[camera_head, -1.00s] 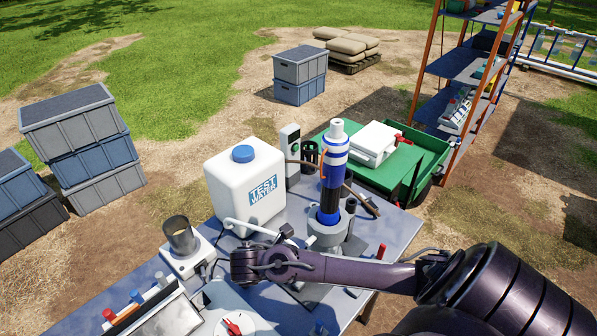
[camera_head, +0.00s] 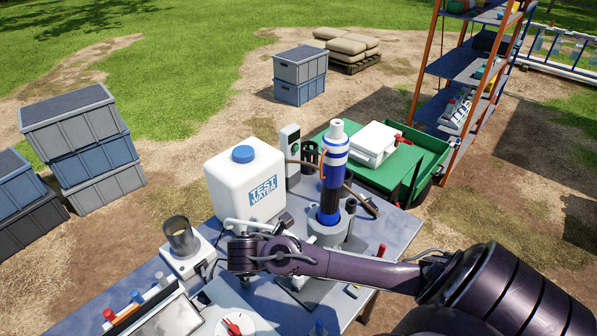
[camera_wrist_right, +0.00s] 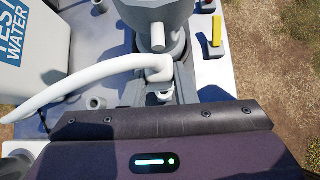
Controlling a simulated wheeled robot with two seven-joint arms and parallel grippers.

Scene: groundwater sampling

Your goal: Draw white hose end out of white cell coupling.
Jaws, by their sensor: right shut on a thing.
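The white hose (camera_wrist_right: 85,88) curves in from the left in the right wrist view and ends in a white elbow (camera_wrist_right: 158,68). My right gripper (camera_wrist_right: 161,78) is shut on this hose end, with dark grey finger parts on either side of it. A short pale fitting (camera_wrist_right: 165,96) shows just below the elbow. I cannot tell whether it is the hose's tip or the cell coupling, nor whether the two are apart. In the head view the hose (camera_head: 248,224) runs in front of the water container, and my arm hides the cell. My left gripper is out of view.
The white test water container (camera_head: 245,185) stands behind the hose. The blue and white banded cylinder (camera_head: 335,155) stands upright in a grey holder (camera_head: 325,230) close to my gripper. A grey cup device (camera_head: 182,240) is at the left. The right front of the table is partly clear.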

